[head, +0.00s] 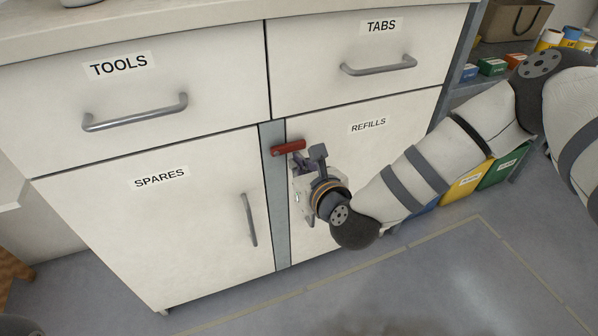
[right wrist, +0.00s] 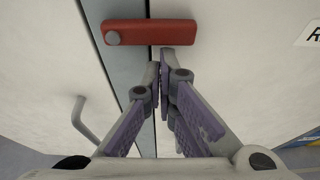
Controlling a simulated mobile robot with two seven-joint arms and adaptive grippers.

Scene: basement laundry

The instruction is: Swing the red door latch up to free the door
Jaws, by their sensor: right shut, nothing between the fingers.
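The red latch (head: 288,147) is a short bar lying about level near the top left of the REFILLS door (head: 398,128). In the right wrist view the latch (right wrist: 160,33) reaches from a grey pivot on the grey post, across the gap, onto the door. The door looks closed. My right gripper (head: 299,166) is just below the latch. In the right wrist view its fingertips (right wrist: 160,66) are shut together, empty, under the bar's middle. I cannot tell if they touch it. My gripper and wrist hide part of the door. My left gripper is out of view.
The SPARES door (head: 150,225) with its grey handle (head: 249,219) is left of the grey post (head: 272,190). The TOOLS drawer (head: 200,70) and TABS drawer (head: 320,50) are above. Bins and a shelf stand to the right. The floor in front is clear.

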